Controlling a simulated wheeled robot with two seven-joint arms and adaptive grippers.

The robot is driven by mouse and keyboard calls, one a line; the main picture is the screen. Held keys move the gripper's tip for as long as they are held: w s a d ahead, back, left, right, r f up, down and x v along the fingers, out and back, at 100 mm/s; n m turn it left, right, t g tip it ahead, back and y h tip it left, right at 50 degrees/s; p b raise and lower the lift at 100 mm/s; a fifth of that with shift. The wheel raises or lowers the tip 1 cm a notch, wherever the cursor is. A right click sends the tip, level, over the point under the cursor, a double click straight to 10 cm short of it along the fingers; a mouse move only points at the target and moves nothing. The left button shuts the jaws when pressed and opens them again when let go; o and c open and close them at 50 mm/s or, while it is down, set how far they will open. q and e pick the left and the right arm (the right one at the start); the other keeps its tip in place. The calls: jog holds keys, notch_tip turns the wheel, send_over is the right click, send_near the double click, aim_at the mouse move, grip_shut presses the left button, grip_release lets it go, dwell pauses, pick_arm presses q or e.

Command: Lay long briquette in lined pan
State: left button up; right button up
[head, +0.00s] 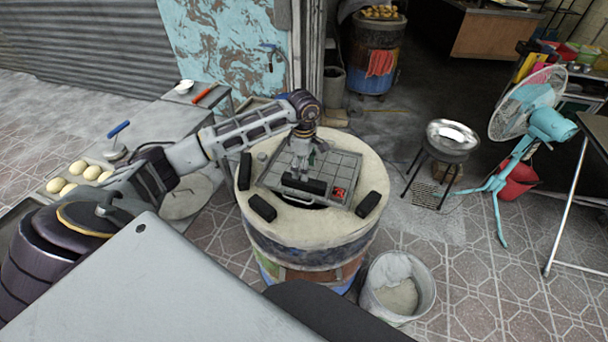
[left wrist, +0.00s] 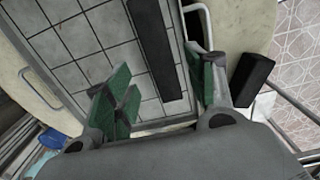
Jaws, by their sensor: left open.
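The lined pan (head: 338,164) is a shallow tray with grey tiles and metal handles, on top of the barrel oven. A long black briquette (head: 303,185) lies along the pan's near side. In the left wrist view this briquette (left wrist: 153,45) rests over the tiles near one wall, apart from the fingers. My left gripper (head: 299,174) is over the pan, pointing down. Its green-padded fingers (left wrist: 160,95) are open, one on each side of the briquette's line. Whether the briquette lies fully flat is hard to tell. My right gripper is not in view.
Other black briquettes lie on the barrel's pale rim (head: 345,230): at left (head: 245,170), front left (head: 262,207) and right (head: 367,204). A small red piece (head: 339,193) shows at the pan's near right. A bucket (head: 397,287) stands on the floor; dough balls (head: 77,168) are at left.

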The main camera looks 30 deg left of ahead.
pick_arm(q)
notch_tip(320, 180, up, 7)
jog(key=shift+f, duration=0.15)
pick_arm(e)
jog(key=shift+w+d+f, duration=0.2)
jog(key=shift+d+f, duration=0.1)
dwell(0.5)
